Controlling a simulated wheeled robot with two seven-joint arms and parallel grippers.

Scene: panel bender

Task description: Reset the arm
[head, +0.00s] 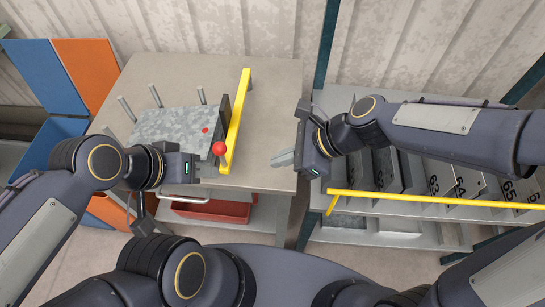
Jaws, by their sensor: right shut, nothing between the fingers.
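The panel bender stands on the grey table (275,110), with a yellow bar (237,120) along its right side and a dark strip beside it. A red ball knob (219,148) sits by the near end of the bar. A grey metal sheet (172,131) with a red dot lies left of the bar. My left gripper (210,171) is just below and left of the knob; I cannot tell whether its fingers touch anything or how far apart they are. My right gripper (281,160) is shut and empty, right of the bar and clear of it, over the table's right part.
Several upright pins (155,95) stand around the sheet. A red bin (212,210) is on the shelf below the table. Blue and orange panels (92,68) stand at the left. A shelf with numbered grey boxes and a yellow rail (430,199) is at the right.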

